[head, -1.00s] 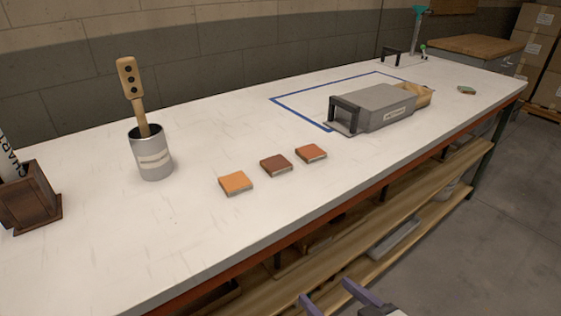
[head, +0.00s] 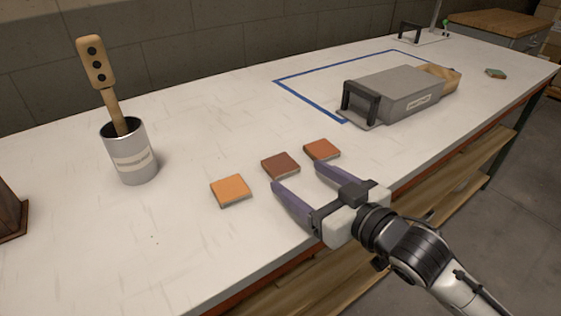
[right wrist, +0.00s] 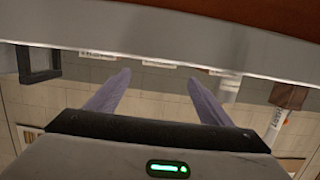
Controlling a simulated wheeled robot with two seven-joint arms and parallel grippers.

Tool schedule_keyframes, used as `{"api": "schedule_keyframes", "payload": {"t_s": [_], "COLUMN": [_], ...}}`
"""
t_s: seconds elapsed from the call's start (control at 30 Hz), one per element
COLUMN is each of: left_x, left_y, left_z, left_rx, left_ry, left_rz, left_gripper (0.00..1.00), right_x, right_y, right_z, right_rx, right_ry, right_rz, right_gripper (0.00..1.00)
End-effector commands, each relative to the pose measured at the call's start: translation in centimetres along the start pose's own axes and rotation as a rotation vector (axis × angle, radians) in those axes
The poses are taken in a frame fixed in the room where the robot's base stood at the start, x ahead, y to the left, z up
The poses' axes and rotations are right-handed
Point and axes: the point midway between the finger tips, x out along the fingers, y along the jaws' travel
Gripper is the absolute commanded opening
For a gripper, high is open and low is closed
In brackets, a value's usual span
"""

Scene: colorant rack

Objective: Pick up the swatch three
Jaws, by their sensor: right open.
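Three flat square swatches lie in a row on the white table: an orange one (head: 231,190), a dark brown-red one (head: 280,165) and a rust-red one (head: 322,149). No number is readable, so I cannot tell which is swatch three. My right gripper (head: 297,175) is open and empty, its purple fingers spread. In the head view, its fingertips appear near the front edges of the brown-red and rust-red swatches; height and contact are unclear. The open fingers (right wrist: 158,77) also show in the right wrist view, with nothing between them. My left gripper is out of view.
A grey can (head: 130,155) holding a wooden paddle stands at the left. A grey box (head: 395,92) with a black handle is behind right, near a blue taped outline (head: 308,101). The white table (head: 150,240) is clear at front left.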

Motion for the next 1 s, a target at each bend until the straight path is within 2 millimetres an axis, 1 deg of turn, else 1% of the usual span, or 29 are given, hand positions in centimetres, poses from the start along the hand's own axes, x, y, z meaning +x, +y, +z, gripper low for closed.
{"api": "schedule_keyframes", "payload": {"t_s": [0.03, 0.13, 0.27, 0.4, 0.5, 0.6, 0.8, 0.83, 0.97, 1.0], "left_x": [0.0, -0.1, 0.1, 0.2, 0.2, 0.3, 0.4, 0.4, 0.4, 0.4], "left_y": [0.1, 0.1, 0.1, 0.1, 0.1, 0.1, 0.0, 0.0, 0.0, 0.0], "left_z": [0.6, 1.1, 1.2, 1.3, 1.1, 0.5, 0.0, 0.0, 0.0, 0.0], "left_rx": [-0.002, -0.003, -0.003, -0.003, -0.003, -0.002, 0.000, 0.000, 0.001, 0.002], "left_ry": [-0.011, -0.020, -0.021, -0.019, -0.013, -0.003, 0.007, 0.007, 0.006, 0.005], "left_rz": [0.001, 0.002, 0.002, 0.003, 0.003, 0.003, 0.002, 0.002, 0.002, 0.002], "left_gripper": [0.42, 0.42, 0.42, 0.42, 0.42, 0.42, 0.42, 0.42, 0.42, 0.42], "right_x": [0.7, 1.4, 2.6, 4.8, 6.0, 6.5, 6.6, 6.6, 6.6, 6.6], "right_y": [0.0, 0.0, 0.1, 0.5, 0.4, 0.4, 0.4, 0.4, 0.4, 0.4], "right_z": [0.0, 0.0, 0.2, 0.6, 0.5, 0.5, 0.5, 0.5, 0.5, 0.5], "right_rx": [0.000, -0.001, -0.001, -0.001, -0.001, -0.002, -0.002, -0.002, -0.001, -0.001], "right_ry": [0.001, 0.000, 0.000, 0.000, 0.000, 0.000, 0.000, 0.000, -0.001, -0.001], "right_rz": [0.000, 0.000, 0.001, 0.001, 0.000, 0.000, 0.000, 0.000, 0.000, 0.000], "right_gripper": [0.74, 0.74, 0.74, 0.74, 0.74, 0.74, 0.74, 0.72, 0.50, 0.43]}}
